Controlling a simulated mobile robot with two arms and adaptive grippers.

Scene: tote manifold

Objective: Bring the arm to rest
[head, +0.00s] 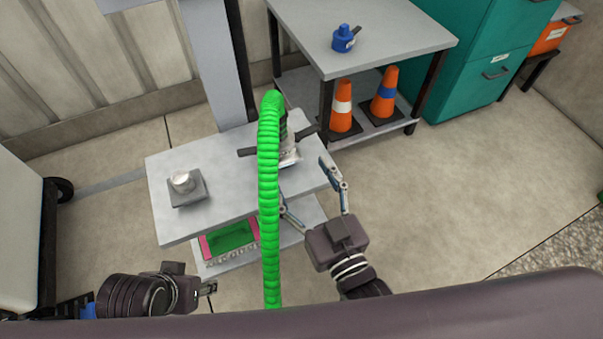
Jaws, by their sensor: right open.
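My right gripper (312,196) is open and empty. Its fingers spread at the right front edge of the grey table (227,198), to the right of a green ribbed hose (268,190). The hose runs from the bottom of the head view up to a dark and silver fitting (287,151) on the table and hides part of it. I see no contact between the fingers and the fitting. My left gripper (212,288) is low at the left, in front of the table. Its fingers are small and mostly hidden, so I cannot tell its opening.
A small metal piece on a square base (186,187) stands on the table's left. A pink-edged green tray (230,238) is on the lower shelf. Behind, a bench (400,38) holds a blue object (344,40), with orange cones (342,108) below. Floor at right is clear.

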